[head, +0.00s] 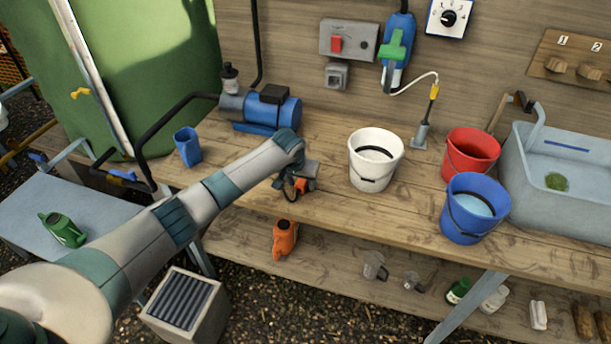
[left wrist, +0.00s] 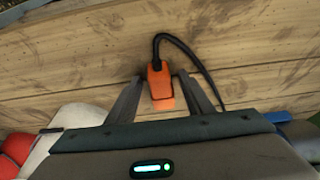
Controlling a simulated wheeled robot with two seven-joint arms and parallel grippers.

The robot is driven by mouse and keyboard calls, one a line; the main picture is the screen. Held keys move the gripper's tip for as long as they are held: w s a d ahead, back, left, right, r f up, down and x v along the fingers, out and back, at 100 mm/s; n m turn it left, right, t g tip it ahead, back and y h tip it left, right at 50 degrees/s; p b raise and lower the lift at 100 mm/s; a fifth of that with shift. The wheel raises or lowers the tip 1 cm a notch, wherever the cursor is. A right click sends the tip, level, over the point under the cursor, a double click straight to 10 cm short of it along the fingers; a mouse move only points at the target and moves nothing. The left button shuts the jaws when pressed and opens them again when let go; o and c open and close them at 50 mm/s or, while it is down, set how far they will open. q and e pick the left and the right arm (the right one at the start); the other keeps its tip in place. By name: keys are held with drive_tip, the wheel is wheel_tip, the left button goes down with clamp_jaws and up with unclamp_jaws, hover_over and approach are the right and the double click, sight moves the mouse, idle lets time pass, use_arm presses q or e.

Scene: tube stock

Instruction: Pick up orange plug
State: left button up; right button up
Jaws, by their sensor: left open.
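An orange plug (left wrist: 161,88) with a black cable lies on the wooden bench (left wrist: 60,70) in the left wrist view. My left gripper (left wrist: 165,92) is open, with one finger on each side of the plug. I cannot tell whether the fingers touch it. In the head view the plug (head: 300,185) shows partly under the end of my left arm, and my left gripper (head: 292,190) is low over the bench there. My right gripper is in neither view.
A white bucket (head: 374,172) stands right of my left gripper. A red bucket (head: 470,156), a blue bucket (head: 462,225) and a sink (head: 540,205) are farther right. A blue pump (head: 270,112) and a blue cup (head: 187,147) stand behind my arm. An orange can (head: 285,240) is on the lower shelf.

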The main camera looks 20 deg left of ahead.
sight(302, 182)
use_arm(q)
drive_tip(key=shift+c, duration=0.6)
clamp_jaws()
drive_tip(key=shift+r, duration=0.1)
drive_tip(key=shift+r, duration=0.4)
drive_tip(key=r, duration=0.1)
drive_tip(key=r+b, duration=0.2)
drive_tip(key=shift+d+r, duration=0.15)
drive_tip(key=shift+d, duration=0.1)
drive_tip(key=s+d+r+b, duration=0.2)
drive_tip(key=s+d+r, duration=0.3)
drive_tip(key=d, duration=0.5)
drive_tip(key=shift+r+b, duration=0.3)
drive_tip(key=shift+r, duration=0.6)
drive_tip(key=shift+s, duration=0.1)
